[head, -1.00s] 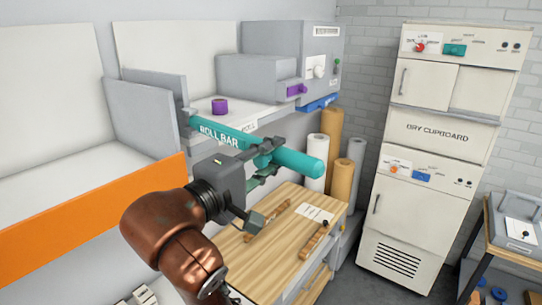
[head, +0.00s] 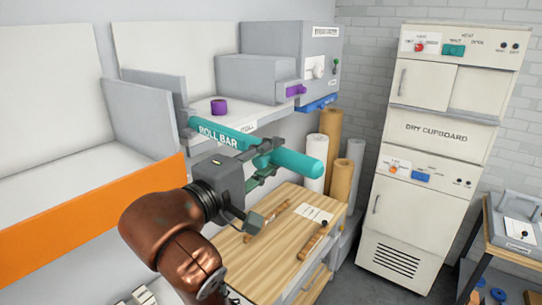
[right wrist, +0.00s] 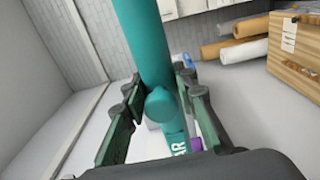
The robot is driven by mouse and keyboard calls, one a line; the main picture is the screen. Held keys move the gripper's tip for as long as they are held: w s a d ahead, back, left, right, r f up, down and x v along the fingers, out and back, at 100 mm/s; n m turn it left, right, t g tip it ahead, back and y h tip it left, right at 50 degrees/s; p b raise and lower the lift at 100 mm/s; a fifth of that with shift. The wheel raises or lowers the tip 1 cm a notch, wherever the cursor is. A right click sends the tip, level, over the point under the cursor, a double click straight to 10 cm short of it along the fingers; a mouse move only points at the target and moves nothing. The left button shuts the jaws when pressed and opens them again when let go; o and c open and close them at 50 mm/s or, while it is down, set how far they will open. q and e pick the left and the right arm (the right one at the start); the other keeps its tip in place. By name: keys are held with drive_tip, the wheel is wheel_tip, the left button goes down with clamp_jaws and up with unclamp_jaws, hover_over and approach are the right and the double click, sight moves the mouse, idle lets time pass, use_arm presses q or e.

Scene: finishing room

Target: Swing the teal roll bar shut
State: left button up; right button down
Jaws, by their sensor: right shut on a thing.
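The teal roll bar (head: 220,134), lettered ROLL BAR, extends from the grey machine's shelf out to the right in the head view. Its thick rounded handle (head: 303,164) points toward the room. My right gripper (head: 267,160) is shut on the bar near the handle, one finger above and one below. In the right wrist view the teal bar (right wrist: 146,45) runs between the two fingers (right wrist: 158,98), and part of its lettering shows. The bar's inner end at the shelf is partly hidden. My left gripper is not in view.
A purple roll (head: 219,106) sits on the shelf behind the bar. An orange panel (head: 95,210) lies to the left. A wooden bench (head: 270,255) with small tools stands below. Upright rolls (head: 343,182) stand beyond the handle, and the dry cupboard (head: 440,140) stands at right.

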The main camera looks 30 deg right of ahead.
drive_tip(key=shift+f, duration=0.1)
drive_tip(key=c, duration=1.7)
unclamp_jaws()
drive_tip(key=v, duration=1.2)
drive_tip(key=shift+c, duration=0.5)
